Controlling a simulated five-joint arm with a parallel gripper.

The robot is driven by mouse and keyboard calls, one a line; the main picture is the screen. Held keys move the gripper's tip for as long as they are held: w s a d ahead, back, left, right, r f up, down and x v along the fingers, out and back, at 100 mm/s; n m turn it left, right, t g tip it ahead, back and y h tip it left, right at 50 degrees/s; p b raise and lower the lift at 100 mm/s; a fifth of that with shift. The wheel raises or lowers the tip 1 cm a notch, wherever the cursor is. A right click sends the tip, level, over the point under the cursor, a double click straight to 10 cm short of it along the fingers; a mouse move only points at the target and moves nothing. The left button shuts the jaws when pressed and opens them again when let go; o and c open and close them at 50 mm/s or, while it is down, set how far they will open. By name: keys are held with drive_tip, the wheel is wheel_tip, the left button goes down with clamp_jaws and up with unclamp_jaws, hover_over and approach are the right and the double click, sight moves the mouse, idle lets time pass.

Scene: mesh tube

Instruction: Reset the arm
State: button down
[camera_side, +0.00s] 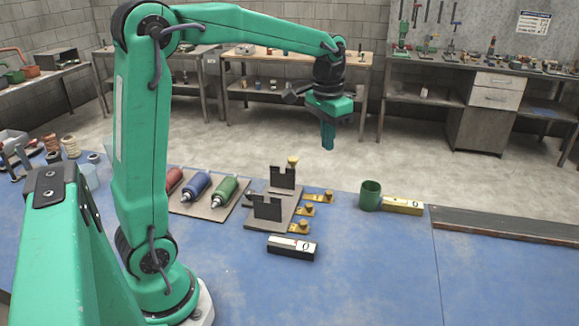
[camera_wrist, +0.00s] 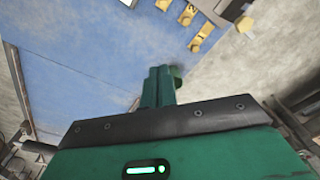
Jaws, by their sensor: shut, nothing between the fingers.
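My green arm stands on the blue table (camera_side: 370,285) and is raised, with its forearm reaching to the right. My gripper (camera_side: 328,143) hangs pointing down, well above the table and behind its objects as seen in the side view. Its fingers are together, with nothing between them. In the wrist view my gripper (camera_wrist: 159,72) also shows closed fingers, with the table and floor beyond.
A grey plate with dark upright brackets (camera_side: 268,208) and brass tabs (camera_side: 306,211) lies mid-table. The front right table is clear.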

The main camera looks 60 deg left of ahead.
drive_tip(key=s+d+t, duration=0.2)
drive_tip(key=s+d, duration=0.1)
drive_tip(key=s, duration=0.6)
drive_tip(key=s+d+t, duration=0.2)
drive_tip(key=s+d, duration=0.2)
drive_tip(key=s, duration=0.6)
drive_tip(key=shift+s+f+t, duration=0.3)
drive_tip(key=shift+t, duration=0.1)
